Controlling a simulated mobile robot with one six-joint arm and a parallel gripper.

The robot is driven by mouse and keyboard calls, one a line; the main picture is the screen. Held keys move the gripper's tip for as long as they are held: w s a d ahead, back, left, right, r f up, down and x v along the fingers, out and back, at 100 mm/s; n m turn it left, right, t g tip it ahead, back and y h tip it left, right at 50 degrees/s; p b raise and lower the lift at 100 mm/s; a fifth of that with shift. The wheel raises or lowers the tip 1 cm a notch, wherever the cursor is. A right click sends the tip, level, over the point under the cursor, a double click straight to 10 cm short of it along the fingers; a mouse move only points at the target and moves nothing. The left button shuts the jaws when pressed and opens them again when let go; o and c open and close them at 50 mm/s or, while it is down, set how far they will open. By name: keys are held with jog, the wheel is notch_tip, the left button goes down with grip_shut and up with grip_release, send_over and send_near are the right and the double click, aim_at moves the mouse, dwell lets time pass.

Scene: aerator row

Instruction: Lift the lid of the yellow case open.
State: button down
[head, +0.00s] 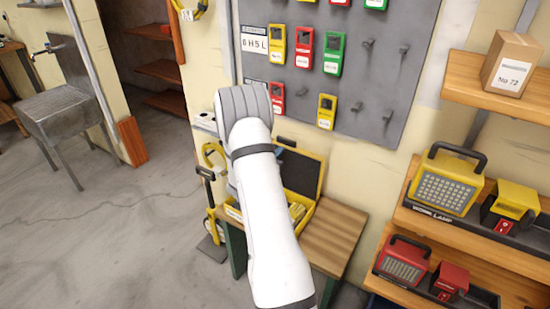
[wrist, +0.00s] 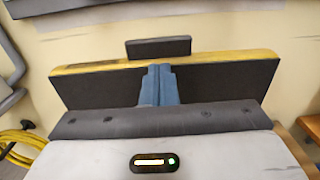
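The yellow case (head: 320,206) stands on a small wooden bench beside the wall, partly hidden behind my white arm. Its lid (head: 303,173) is up, roughly upright, with the dark inner side facing me. In the wrist view the lid (wrist: 225,82) spans the picture, with a yellow top edge and a black handle behind it. My gripper (wrist: 159,70) has its blue fingers together, in front of the lid's middle and reaching its upper edge. I see nothing held between them. Whether they touch the lid is unclear. In the head view the arm hides most of the gripper.
The wooden bench top (head: 335,235) is bare right of the case. A grey board (head: 375,75) with coloured devices hangs above. Shelves with a yellow work lamp (head: 445,185) and a red one (head: 402,262) stand at right. A yellow hand truck (head: 208,200) stands left.

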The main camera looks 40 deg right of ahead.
aim_at(284, 157)
jog(key=x, duration=0.2)
jog(key=shift+w+d+b, duration=0.15)
jog(key=shift+d+b, duration=0.1)
jog(key=shift+b, duration=0.1)
jog(key=shift+f, duration=0.15)
dwell(0.9)
jog(key=shift+a+f+b, duration=0.1)
jog(key=shift+f+b, duration=0.95)
jog(key=shift+a+f+b, duration=0.15)
jog(key=shift+f+b, duration=0.85)
jog(key=shift+f, duration=0.1)
jog(key=shift+a+r, duration=0.1)
jog(key=r+v, duration=0.1)
jog(key=v, duration=1)
